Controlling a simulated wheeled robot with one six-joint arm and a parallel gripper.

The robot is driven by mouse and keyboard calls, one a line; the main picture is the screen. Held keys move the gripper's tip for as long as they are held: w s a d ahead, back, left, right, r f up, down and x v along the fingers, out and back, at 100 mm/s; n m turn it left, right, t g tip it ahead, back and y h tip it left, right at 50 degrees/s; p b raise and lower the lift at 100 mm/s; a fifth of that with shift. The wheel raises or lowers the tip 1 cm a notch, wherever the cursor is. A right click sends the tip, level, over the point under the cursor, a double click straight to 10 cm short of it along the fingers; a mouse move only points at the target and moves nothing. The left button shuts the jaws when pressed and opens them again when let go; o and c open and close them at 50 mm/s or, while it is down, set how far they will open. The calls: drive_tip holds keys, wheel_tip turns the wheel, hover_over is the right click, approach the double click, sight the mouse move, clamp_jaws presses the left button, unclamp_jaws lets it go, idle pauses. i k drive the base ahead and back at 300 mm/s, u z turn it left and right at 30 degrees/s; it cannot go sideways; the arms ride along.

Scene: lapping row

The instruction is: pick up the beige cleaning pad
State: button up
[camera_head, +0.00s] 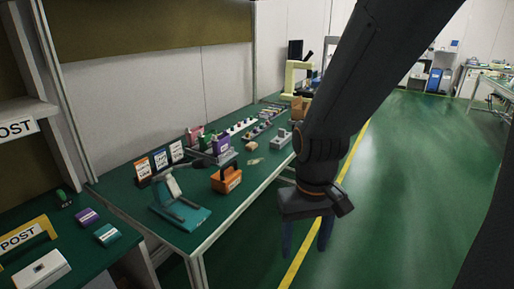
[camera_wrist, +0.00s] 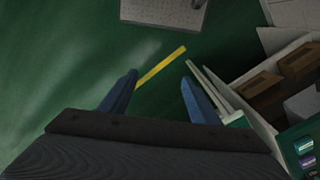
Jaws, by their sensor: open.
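A small, flat beige piece (camera_head: 254,161) lies on the green bench top, right of the orange box; it may be the cleaning pad, but it is too small to tell. My gripper (camera_head: 306,242) hangs with its fingers down over the floor, to the right of the bench's front edge and apart from it. In the wrist view my gripper (camera_wrist: 160,80) is open, with only floor and a yellow line between its blue fingers. I cannot make out the pad in the wrist view.
The orange box (camera_head: 227,178), a teal stand (camera_head: 181,214) and upright cards (camera_head: 160,162) stand on the near bench. A purple block (camera_head: 222,145) and a microscope (camera_head: 297,77) are farther back. Open green floor (camera_head: 400,190) lies right of the yellow line.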

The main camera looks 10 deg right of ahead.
sight(251, 147)
drive_tip(key=z, duration=0.7)
drive_tip(key=i, duration=1.1)
drive_tip(key=u, duration=0.05)
